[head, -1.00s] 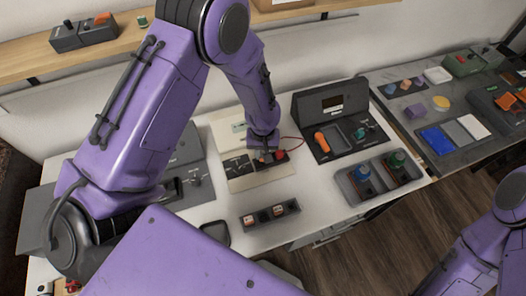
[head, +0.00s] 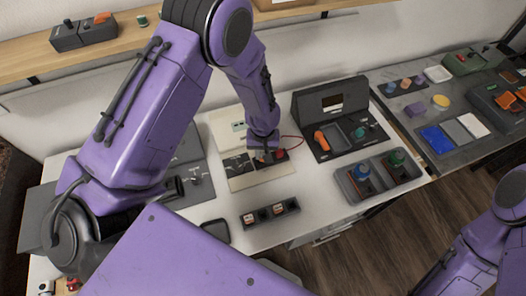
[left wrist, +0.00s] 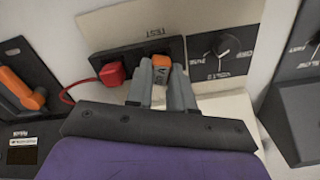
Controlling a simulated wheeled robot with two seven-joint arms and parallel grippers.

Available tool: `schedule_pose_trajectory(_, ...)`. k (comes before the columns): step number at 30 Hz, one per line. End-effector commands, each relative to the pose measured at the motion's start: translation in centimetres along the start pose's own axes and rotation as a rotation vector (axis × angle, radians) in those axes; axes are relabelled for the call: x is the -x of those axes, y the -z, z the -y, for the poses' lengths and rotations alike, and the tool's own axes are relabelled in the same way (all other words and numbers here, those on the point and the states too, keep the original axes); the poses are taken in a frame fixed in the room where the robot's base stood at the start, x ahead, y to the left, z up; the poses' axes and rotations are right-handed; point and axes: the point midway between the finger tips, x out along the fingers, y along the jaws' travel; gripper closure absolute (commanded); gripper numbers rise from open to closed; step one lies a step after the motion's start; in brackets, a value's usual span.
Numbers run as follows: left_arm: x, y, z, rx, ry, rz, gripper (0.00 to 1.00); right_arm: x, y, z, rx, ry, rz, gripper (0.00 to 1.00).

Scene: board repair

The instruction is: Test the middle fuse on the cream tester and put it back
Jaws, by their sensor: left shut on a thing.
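The cream tester (head: 222,122) stands on the white bench, with a black TEST panel and a dial panel (left wrist: 217,55). My left gripper (left wrist: 158,74) is shut on an orange-topped fuse (left wrist: 161,61) at the TEST panel, beside a red plug (left wrist: 112,75). The fuse's lower part is hidden, so I cannot tell how deep it sits. In the head view my left gripper (head: 263,154) covers much of this spot. The dark fuse holder (head: 264,225) in front of the tester shows two pale-and-red fuses with a dark gap between them. My right gripper is out of view.
A dark unit with an orange handle (head: 321,140) stands right of the tester. A grey tray (head: 378,192) with blue and green-topped parts is in front of it. A small dark dish (head: 214,231) lies left of the fuse holder.

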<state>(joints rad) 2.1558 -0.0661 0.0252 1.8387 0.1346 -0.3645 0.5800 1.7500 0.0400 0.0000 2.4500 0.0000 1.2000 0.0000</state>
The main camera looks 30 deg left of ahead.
Motion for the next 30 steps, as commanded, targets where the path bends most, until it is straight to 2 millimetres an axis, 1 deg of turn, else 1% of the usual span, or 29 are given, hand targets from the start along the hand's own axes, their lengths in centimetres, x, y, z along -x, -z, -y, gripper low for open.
schedule_pose_trajectory(10,-0.08,-0.01,0.0,-0.001,0.0,0.0,1.0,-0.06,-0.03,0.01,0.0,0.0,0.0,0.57)
schedule_pose_trajectory(30,-0.91,-0.01,0.0,-0.001,0.0,0.0,1.0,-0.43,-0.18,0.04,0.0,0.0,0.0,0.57)
